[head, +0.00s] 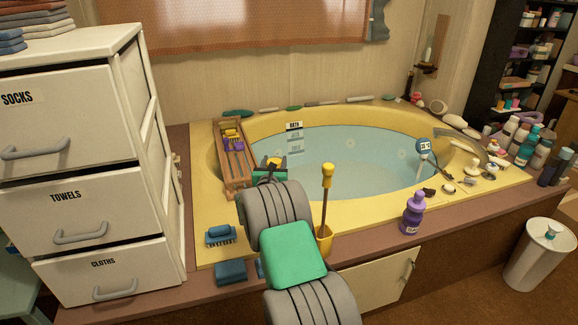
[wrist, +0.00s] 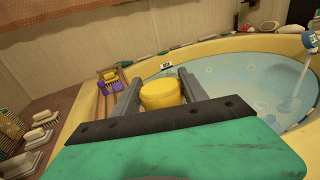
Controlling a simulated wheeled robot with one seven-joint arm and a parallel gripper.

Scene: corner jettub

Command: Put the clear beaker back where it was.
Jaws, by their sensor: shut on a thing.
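My gripper (head: 270,168) is over the near left part of the bathtub (head: 209,180), to the right of the wooden rack. In the wrist view, its two grey fingers (wrist: 160,76) are on either side of a round, flat-topped yellow object (wrist: 160,96), and they are shut on it. I cannot make out a clear beaker elsewhere.
A wooden rack (head: 236,170) with brushes lies on the tub's left rim. A yellow holder (head: 324,241) with a stick, a purple bottle (head: 412,214) and a blue brush (head: 220,236) stand on the near edge. Several bottles crowd the right. The drawers (head: 92,208) rise at left.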

